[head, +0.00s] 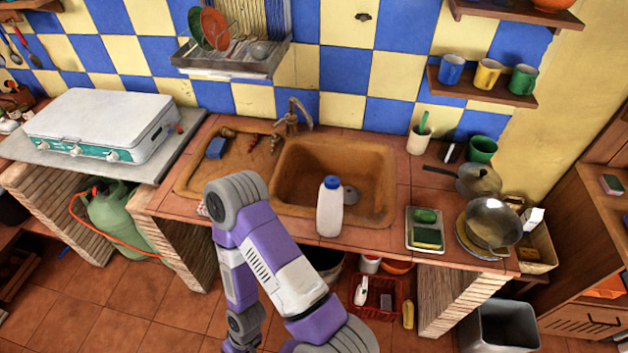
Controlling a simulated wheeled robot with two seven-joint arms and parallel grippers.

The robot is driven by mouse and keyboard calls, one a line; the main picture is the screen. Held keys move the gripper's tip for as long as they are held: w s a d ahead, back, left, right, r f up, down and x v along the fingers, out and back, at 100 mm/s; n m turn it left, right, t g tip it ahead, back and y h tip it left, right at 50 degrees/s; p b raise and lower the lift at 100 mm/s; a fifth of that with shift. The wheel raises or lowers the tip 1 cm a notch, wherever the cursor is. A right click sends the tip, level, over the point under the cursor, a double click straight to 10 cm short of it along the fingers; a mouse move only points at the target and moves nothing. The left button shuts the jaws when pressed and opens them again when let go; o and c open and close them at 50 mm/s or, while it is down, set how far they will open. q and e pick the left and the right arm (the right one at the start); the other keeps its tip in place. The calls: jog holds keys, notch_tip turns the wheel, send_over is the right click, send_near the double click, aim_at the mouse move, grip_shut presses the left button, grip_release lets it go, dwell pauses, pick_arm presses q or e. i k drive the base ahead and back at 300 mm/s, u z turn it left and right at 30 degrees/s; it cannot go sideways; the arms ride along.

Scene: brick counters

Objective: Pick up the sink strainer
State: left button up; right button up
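A small round grey disc (351,195), which looks like the sink strainer or the drain, lies in the bottom of the brown sink basin (376,170). The white bottle with the blue cap stands in front of its left side. I cannot tell whether the disc is a loose strainer or a fixed drain. One of my purple and white arms rises from the bottom, bent, in front of the counter left of the bottle. Neither of my grippers can be made out in the head view.
The white bottle (330,210) stands at the basin's front edge. A tap (292,118) is behind the basin. A tray with a sponge (425,237) and pans (491,222) are to the right. A blue sponge (216,148) lies on the drainboard; a white stove (100,125) is left.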

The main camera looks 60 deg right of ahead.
aim_at(348, 191)
jog(key=i, duration=1.45)
jog(key=z, duration=3.9)
